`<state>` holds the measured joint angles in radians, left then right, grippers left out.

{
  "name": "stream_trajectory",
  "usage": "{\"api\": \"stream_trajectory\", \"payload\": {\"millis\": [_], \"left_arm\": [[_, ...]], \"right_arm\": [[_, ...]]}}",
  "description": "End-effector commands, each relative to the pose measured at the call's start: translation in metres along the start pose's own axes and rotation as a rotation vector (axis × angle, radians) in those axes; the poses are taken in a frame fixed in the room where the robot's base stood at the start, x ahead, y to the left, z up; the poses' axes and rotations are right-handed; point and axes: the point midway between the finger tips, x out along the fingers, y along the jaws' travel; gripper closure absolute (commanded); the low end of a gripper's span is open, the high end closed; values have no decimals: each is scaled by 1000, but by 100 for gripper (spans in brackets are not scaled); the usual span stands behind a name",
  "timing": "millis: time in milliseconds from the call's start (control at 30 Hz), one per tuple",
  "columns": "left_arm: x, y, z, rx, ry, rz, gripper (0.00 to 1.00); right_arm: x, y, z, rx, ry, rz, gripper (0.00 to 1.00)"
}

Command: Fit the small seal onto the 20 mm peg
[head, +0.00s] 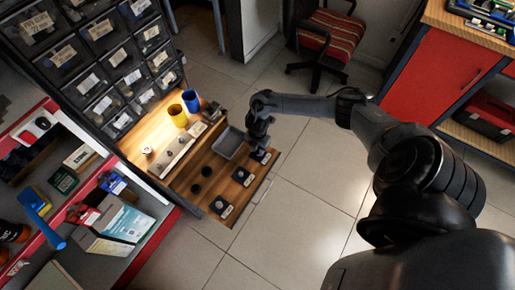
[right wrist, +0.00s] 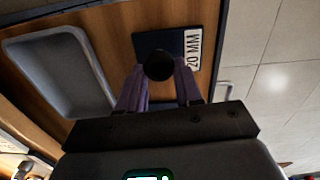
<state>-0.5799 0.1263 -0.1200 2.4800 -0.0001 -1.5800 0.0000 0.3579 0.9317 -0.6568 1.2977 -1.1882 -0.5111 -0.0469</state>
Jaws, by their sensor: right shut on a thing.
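My right gripper (head: 257,146) is over the far right corner of the wooden bench. In the right wrist view its purple fingers (right wrist: 160,86) are shut on a round black piece, the small seal (right wrist: 158,65). The seal sits over a dark square plate (right wrist: 176,42) with a white label reading "20 MM". My left gripper is not in view.
A grey tray (head: 229,144) lies left of the gripper. Two more labelled plates (head: 243,176) (head: 221,206) line the bench's front edge. Two black rings (head: 207,171) (head: 195,188) lie on the wood. Yellow (head: 178,115) and blue (head: 191,101) cups stand behind.

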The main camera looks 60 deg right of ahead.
Motion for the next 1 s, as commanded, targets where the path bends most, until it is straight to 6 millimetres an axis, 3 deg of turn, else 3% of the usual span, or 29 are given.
{"api": "stream_trajectory", "payload": {"millis": [1000], "left_arm": [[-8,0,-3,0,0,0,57]], "right_arm": [[-6,0,0,0,0,0,93]]}}
